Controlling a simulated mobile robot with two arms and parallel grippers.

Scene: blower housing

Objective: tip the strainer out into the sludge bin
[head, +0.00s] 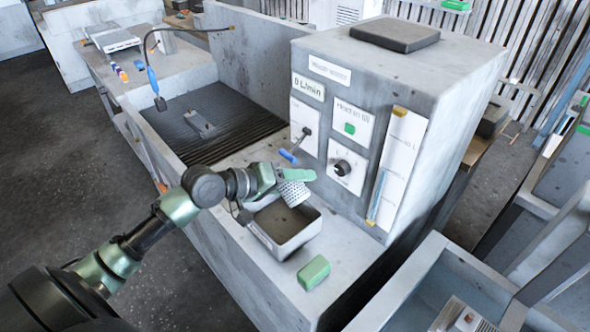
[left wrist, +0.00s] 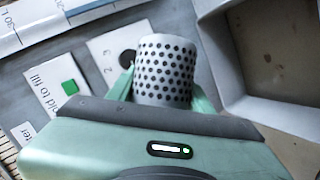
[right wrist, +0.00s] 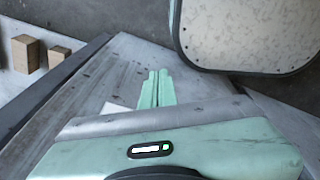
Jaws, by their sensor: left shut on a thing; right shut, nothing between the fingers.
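The strainer (head: 293,193) is a white cylinder with dark holes. My left gripper (head: 283,180) is shut on it and holds it above the back of an open grey metal bin (head: 284,244), which I take for the sludge bin. In the left wrist view the strainer (left wrist: 166,70) sits between the green fingers (left wrist: 165,88), and the bin (left wrist: 232,100) is to its right. The strainer looks tilted in the head view; whether anything is inside it I cannot tell. My right gripper (right wrist: 157,88) is shut and empty in the right wrist view, away from the bin.
A green block (head: 313,272) lies in front of the bin. A grated sink (head: 215,120) is at left.

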